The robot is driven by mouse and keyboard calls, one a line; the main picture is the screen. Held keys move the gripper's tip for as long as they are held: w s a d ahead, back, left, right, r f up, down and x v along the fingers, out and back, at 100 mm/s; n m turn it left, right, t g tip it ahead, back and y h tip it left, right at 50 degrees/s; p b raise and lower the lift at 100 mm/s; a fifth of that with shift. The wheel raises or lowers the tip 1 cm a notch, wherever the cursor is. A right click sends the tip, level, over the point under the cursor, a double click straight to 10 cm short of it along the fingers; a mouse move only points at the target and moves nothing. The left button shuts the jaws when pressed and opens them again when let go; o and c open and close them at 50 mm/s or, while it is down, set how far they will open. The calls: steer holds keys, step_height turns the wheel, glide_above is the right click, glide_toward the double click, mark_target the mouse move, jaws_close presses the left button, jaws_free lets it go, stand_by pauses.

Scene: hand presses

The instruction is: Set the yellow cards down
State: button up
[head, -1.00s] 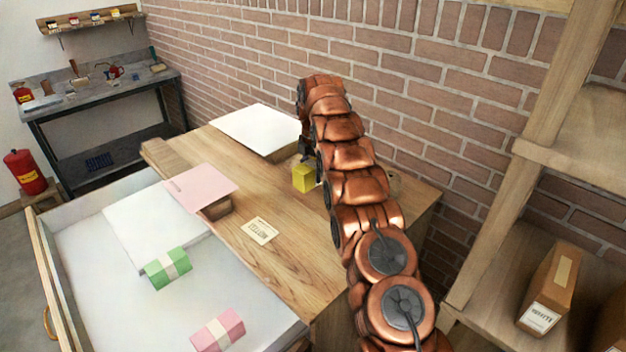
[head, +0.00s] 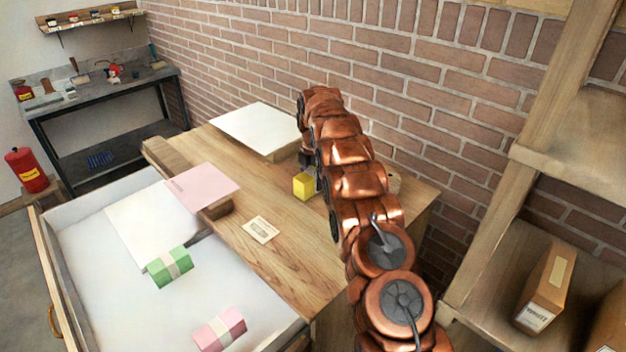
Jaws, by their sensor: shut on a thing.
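The yellow cards (head: 304,186) form a small yellow block at the right part of the wooden table, beside my copper-coloured arm. My gripper (head: 312,172) is shut on the yellow cards; its fingers are mostly hidden behind the block and the arm. The block is low over the wooden top, and I cannot tell whether it touches it. A small printed label card (head: 260,229) lies flat on the wood, to the left of and nearer than the block.
An open drawer (head: 110,290) at left holds a green banded bundle (head: 169,266) and a pink banded bundle (head: 219,328). A pink sheet (head: 201,188) and white sheets (head: 257,128) lie on blocks. A shelf (head: 585,190) stands right. Wood around the label is clear.

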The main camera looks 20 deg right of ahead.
mark_target(313, 172)
steer(key=shift+f, duration=0.15)
steer(key=o, duration=1.4)
steer(key=shift+r+b, duration=0.75)
steer(key=shift+r, duration=1.6)
steer(key=shift+r+p, duration=0.35)
steer(key=shift+r, duration=1.1)
step_height(313, 172, up, 5)
steer(key=p, duration=0.4)
steer(key=shift+f+p, duration=0.1)
steer(key=shift+p, duration=0.25)
